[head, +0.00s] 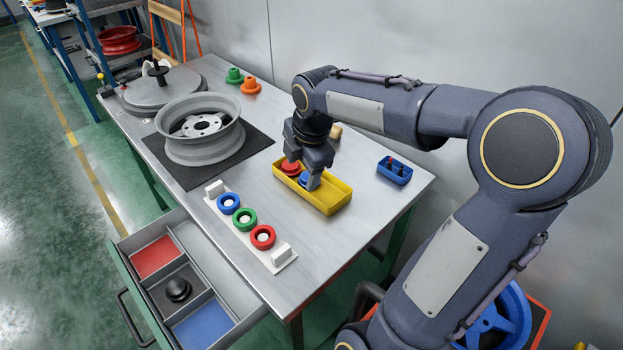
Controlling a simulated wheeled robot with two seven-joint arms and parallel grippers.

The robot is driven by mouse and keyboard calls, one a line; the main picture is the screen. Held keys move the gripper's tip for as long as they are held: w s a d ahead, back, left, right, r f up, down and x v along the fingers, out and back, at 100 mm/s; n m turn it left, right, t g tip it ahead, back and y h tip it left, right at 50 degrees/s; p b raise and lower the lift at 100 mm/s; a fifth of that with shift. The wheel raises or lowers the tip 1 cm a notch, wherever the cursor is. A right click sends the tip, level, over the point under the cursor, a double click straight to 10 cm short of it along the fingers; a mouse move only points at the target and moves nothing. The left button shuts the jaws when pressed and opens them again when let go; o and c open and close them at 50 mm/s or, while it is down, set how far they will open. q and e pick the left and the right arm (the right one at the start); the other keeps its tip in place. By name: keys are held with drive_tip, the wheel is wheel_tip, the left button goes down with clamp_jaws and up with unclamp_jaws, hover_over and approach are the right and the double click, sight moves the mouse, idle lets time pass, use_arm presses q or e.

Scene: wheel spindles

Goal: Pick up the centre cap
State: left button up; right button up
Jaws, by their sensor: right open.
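A yellow tray (333,198) on the workbench holds a red round cap-like piece (290,168) and a blue one (304,180). Which piece is the centre cap I cannot tell for certain. My right gripper (303,172) points down over the tray, its open fingers at the blue piece. The fingers partly hide both pieces, and I cannot tell whether they touch the blue one. A silver wheel rim (204,150) lies on a dark mat behind the tray to the left. My left gripper is not in view.
A white rack (272,260) with blue, green and red rings stands in front of the tray. A small blue bin (395,171) is at the right. An open drawer (204,311) holds a black knob-like piece (178,288). Green (235,76) and orange (250,86) cones stand at the back.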

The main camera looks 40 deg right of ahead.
drive_tip(key=w+d+f+n, duration=0.2)
drive_tip(key=w+d+n, duration=0.1)
drive_tip(key=w+d+f+n+g, duration=0.1)
drive_tip(key=w+d+f+n, duration=0.2)
drive_tip(key=n, duration=0.1)
drive_tip(key=w+d+f+n, duration=0.3)
drive_tip(key=w+d+n, duration=0.1)
drive_tip(key=shift+d+f+g+h, duration=0.1)
drive_tip(key=shift+g+h, duration=0.2)
drive_tip(key=shift+h, duration=0.1)
drive_tip(key=shift+n, duration=0.3)
drive_tip(key=f, duration=0.4)
drive_tip(key=w+f, duration=0.1)
drive_tip(key=f, duration=0.2)
drive_tip(key=shift+w+d, duration=0.1)
drive_tip(key=shift+d, duration=0.2)
drive_tip(key=shift+w+f, duration=0.1)
drive_tip(key=shift+f, duration=0.5)
drive_tip(key=c, duration=0.8)
